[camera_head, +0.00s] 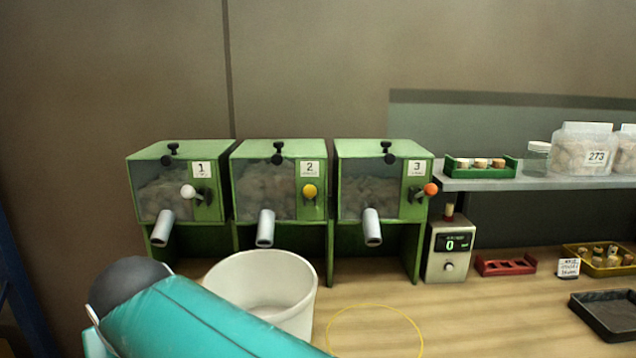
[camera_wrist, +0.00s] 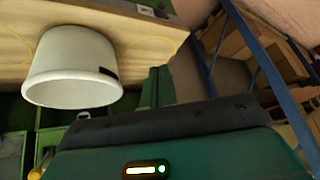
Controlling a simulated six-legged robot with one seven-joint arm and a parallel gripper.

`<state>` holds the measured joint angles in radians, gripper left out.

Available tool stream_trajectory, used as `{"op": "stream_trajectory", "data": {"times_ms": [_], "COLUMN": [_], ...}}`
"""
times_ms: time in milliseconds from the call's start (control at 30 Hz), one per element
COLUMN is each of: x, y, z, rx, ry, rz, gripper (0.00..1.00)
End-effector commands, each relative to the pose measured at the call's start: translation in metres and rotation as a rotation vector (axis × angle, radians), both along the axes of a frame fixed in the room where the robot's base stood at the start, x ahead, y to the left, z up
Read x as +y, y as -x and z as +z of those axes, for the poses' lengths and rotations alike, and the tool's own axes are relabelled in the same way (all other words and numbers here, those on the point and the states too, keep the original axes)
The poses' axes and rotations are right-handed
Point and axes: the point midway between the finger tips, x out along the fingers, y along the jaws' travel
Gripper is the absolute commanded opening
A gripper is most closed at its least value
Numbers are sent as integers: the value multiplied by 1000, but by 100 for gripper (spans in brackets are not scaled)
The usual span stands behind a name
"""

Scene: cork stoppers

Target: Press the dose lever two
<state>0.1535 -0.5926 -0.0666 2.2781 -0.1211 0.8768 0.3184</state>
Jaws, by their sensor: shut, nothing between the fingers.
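Dispenser 2 (camera_head: 280,150) is the middle one of three green boxes with clear fronts. Its dose lever ends in a yellow ball (camera_head: 310,191), under the "2" label on the right of its front. A yellow ball also shows at the lower left edge of the wrist view (camera_wrist: 35,174). My gripper (camera_wrist: 158,72) shows in the wrist view as narrow dark green fingers, shut and empty, apart from that ball. In the head view my teal arm crosses the lower left foreground; the fingers cannot be made out there.
Dispenser 1 (camera_head: 178,149) has a white ball (camera_head: 188,191); dispenser 3 (camera_head: 384,149) has an orange ball (camera_head: 431,189). A white bucket (camera_head: 300,290) stands below spout 2, partly behind my arm. A counter box (camera_head: 448,250) reads 0. A yellow ring (camera_head: 375,306) marks bare bench.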

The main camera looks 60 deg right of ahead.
Motion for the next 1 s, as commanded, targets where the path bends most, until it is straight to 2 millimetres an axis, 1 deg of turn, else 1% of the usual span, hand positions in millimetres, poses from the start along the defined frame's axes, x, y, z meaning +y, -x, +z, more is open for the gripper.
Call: {"op": "stream_trajectory", "data": {"times_ms": [33,67,100,167,200,267,300,400,500,600,1000], "x": [-46,-75,-115,-176,-216,-273,-306,-369,-405,-418,-421], "y": [-12,-17,-20,-17,-10,6,20,54,79,90,90], "z": [23,36,54,81,98,121,135,165,183,191,190], "rx": [-40,-69,-113,-184,-237,-319,-371,-492,-575,-615,-618], "ry": [-16,-24,-34,-41,-40,-32,-23,7,31,43,40], "rz": [-170,-277,-423,-637,-776,-970,-1084,-1306,-1435,-1488,-1492], "gripper": [0,0,0,0,0,0,0,0,0,0,0]}}
